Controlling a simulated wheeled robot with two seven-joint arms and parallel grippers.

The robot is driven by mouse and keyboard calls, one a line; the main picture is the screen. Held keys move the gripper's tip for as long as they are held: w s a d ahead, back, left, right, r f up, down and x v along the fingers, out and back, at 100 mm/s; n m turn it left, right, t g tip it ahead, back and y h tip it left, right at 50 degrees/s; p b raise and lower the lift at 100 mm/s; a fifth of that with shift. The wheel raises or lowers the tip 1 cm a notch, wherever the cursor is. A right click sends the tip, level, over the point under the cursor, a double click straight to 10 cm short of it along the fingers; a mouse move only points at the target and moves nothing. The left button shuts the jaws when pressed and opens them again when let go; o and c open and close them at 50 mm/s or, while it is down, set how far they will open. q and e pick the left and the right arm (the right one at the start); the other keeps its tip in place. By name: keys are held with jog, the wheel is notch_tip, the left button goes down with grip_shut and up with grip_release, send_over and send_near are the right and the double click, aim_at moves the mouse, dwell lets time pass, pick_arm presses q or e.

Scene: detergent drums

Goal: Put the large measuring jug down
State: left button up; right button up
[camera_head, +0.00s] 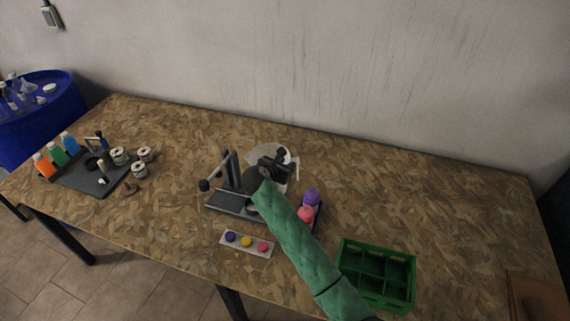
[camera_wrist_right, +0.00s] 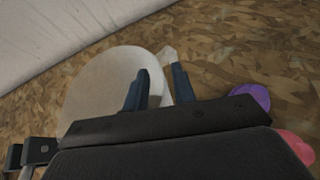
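The large measuring jug (camera_head: 291,165) is whitish and sits mostly behind my right gripper near the middle of the table. In the right wrist view the jug (camera_wrist_right: 100,88) fills the area left of the fingers, and a pale part like its handle (camera_wrist_right: 168,53) shows by the fingertips. My right gripper (camera_head: 275,160) reaches over the jug; in the wrist view its two fingers (camera_wrist_right: 160,80) stand apart, with a gap between them. Contact with the handle is hard to make out. The jug's base is hidden. My left gripper is not in view.
A dark stand with upright posts (camera_head: 232,206) is just left of the jug. Purple and pink balls (camera_head: 311,196) stand to the right. A pale strip with coloured discs (camera_head: 247,243) and a green crate (camera_head: 377,247) are nearer. A dark tray (camera_head: 92,184) with bottles is left. The right back is clear.

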jog(key=shift+s+a+r+b, duration=0.2)
jog(key=shift+s+a+b, duration=0.1)
jog(key=shift+s+b, duration=0.1)
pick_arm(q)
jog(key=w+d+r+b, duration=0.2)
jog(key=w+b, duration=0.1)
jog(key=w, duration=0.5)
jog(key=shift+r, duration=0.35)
pick_arm(e)
jog(key=v, duration=1.1)
jog(key=shift+r, duration=0.2)
jog(key=shift+d, duration=0.1)
